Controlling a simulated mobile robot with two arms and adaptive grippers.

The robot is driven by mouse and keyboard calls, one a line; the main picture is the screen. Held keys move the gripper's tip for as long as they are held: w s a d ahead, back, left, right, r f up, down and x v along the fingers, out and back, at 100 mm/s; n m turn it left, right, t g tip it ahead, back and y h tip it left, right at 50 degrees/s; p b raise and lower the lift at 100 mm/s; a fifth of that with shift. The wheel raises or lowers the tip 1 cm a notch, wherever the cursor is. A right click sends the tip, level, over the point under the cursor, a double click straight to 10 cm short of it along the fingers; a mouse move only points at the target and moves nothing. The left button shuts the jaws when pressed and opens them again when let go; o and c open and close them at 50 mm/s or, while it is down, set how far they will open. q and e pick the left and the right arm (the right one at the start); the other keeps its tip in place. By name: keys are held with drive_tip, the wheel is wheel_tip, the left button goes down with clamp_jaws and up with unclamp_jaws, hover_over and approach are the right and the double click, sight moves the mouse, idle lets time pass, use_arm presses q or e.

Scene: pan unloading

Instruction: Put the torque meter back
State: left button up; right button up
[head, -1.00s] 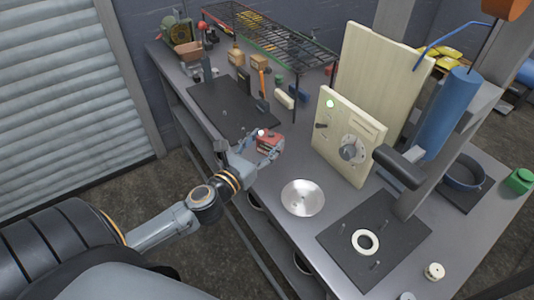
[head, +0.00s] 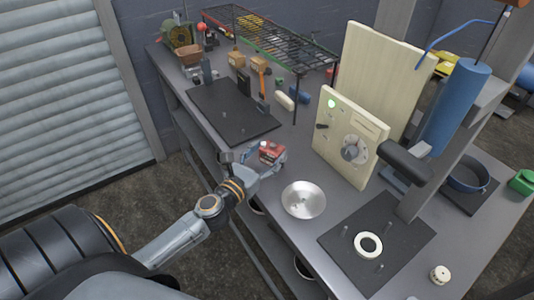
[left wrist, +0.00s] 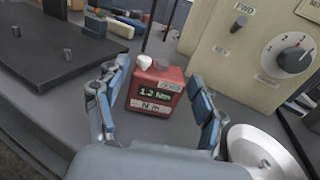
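The torque meter (head: 271,152) is a small red box on the grey bench top, left of the cream panel. In the left wrist view the torque meter (left wrist: 157,90) stands upright with a white knob on top, and its green display reads 1.2 Nm. My left gripper (head: 264,159) is around it. In the left wrist view the fingers of my left gripper (left wrist: 158,95) are spread on either side of the meter, with a gap visible at the lower sides. Contact at the fingertips is hard to tell. My right gripper is not in view.
A shiny metal dish (head: 303,200) lies close to the right of the gripper. The cream panel (head: 345,140) with a dial stands behind it. A dark mat (head: 232,112) lies to the left, and another mat (head: 400,225) with pegs and a white ring lies to the right.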

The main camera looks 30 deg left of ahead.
use_arm(q)
drive_tip(key=shift+s+r, duration=0.1)
drive_tip(key=shift+r, duration=0.05)
drive_tip(key=shift+s+b, duration=1.75)
drive_tip(key=shift+s, duration=4.2)
